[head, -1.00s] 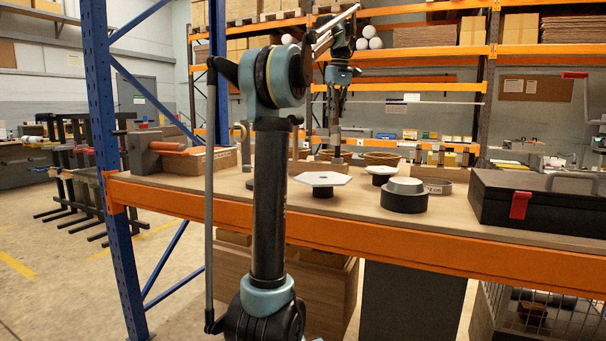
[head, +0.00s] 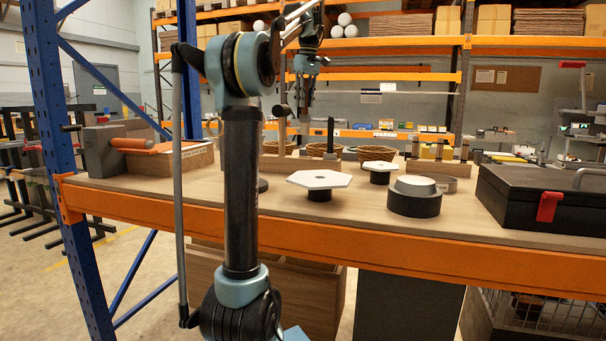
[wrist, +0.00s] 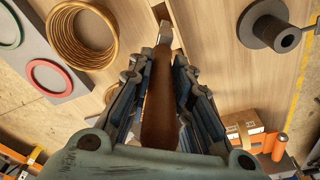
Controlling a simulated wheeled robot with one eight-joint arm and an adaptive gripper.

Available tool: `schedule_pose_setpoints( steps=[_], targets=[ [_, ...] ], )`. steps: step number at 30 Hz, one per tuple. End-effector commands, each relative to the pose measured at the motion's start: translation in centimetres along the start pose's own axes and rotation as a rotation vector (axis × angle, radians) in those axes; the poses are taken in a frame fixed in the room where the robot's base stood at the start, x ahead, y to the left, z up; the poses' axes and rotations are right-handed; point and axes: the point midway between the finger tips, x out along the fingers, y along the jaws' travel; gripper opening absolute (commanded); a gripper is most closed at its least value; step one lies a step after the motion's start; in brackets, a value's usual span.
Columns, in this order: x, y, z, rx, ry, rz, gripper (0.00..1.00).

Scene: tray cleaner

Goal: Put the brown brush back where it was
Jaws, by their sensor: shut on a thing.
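The brown brush (wrist: 160,100) is between the fingers of my gripper (wrist: 158,95) in the wrist view, its long brown body running up the picture to a pale grey end. My gripper is shut on it. A dark square opening (wrist: 159,12) in a wooden surface shows just beyond that end; I cannot tell the height between them. In the head view my gripper (head: 304,95) hangs over the back of the table; the brush is too small to make out clearly there.
On the table (head: 260,205) stand a white hexagonal plate (head: 319,180), a round black-and-grey part (head: 414,196) and a black case (head: 530,200). A dark upright stick (head: 331,135) stands near my gripper. Coiled rings (wrist: 82,35) and a dark spool (wrist: 270,25) show in the wrist view.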

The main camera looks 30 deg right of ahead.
Motion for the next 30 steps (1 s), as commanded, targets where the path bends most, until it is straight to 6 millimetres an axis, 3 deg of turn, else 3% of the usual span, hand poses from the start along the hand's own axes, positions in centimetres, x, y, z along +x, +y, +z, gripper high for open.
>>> schedule_pose_setpoints(
  steps=[16, 20, 30],
  targets=[
    [3.1, 0.1, 0.7, -0.553, -0.006, -0.068, 0.0],
    [3.9, 0.1, 0.8, -0.605, -0.004, -0.074, 0.0],
    [8.6, 0.1, 1.4, -0.611, -0.004, -0.075, 0.0]
  ],
)
